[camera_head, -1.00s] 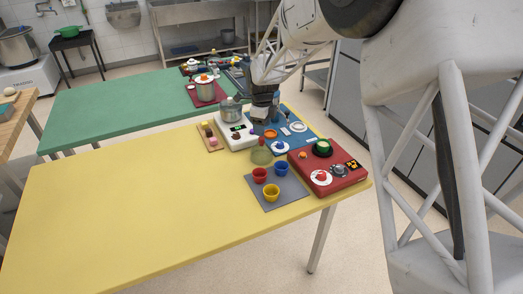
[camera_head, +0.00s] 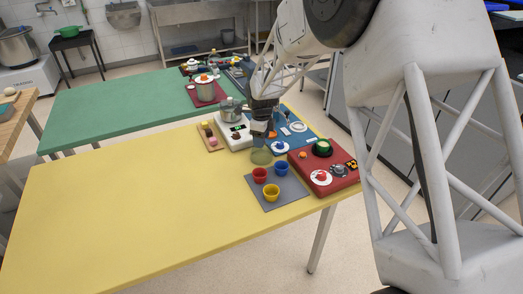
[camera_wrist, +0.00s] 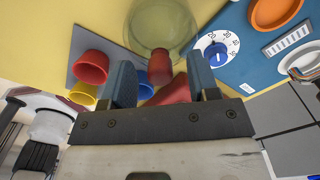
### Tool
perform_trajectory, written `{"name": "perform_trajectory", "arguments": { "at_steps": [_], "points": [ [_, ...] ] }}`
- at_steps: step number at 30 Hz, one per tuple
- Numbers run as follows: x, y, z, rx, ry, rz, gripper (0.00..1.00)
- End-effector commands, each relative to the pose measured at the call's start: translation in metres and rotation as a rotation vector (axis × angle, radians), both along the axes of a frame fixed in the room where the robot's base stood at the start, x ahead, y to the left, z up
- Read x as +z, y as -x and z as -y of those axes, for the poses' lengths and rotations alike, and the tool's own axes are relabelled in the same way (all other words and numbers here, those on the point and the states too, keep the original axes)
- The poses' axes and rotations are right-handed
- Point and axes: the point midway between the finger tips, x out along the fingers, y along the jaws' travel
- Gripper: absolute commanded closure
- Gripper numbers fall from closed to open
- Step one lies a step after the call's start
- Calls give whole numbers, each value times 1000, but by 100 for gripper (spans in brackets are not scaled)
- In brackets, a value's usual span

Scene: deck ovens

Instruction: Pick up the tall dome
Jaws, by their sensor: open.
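The tall dome (camera_head: 261,156) is clear, greenish glass, standing on the yellow table behind the grey mat. My gripper (camera_head: 260,136) is pointing down just above it and hides its upper part. In the wrist view the dome (camera_wrist: 162,20) is at the top centre. A reddish-brown knob-like shape (camera_wrist: 160,68) shows at its near side, between the fingertips. My gripper (camera_wrist: 159,78) is open, with one finger on each side of this shape. I cannot tell whether either finger touches it.
The grey mat (camera_head: 292,201) holds red, blue and yellow cups close by. A red stove unit (camera_head: 338,179) is to the right, a blue panel (camera_head: 301,137) with a dial behind it. A white scale (camera_head: 225,137) is at the left. The table's left side is clear.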

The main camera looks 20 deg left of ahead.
Motion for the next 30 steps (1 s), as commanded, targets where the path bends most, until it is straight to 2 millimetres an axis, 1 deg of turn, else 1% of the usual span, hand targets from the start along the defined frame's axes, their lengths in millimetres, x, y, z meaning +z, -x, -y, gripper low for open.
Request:
{"name": "perform_trajectory", "arguments": {
  "at_steps": [1, 5, 20, 30],
  "points": [
    [-4, 0, 0, 0, 0, -1, 45],
    [-7, 0, 0, 0, 0, 0, 45],
    [-7, 0, 0, 0, 0, 0, 45],
    [-7, 0, 0, 0, 0, 0, 94]
  ]
}}
